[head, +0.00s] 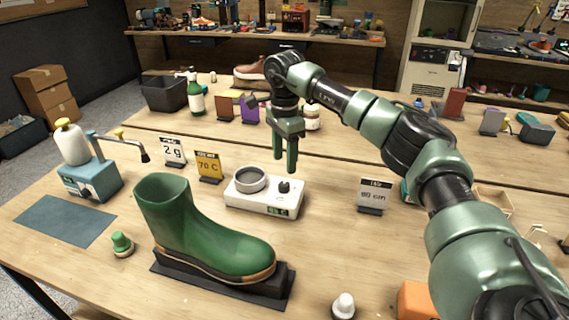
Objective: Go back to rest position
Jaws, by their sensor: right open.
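My right gripper (285,165) is open and empty. It hangs pointing down above the back of the white heating device (263,195), which has a grey round cup and a dark knob. My right arm comes in from the right side of the picture. A green boot (200,235) with a brown-edged sole stands on a black stand (225,285) in front of the device, apart from the gripper. My left gripper is not in the picture.
A blue dispenser (90,180) stands at left by a grey mat (63,221). A green-knobbed tool (122,244) and a white-topped item (343,305) stand near the front. Signs (208,166) stand behind the boot. The table between device and "80 cm" sign (374,195) is clear.

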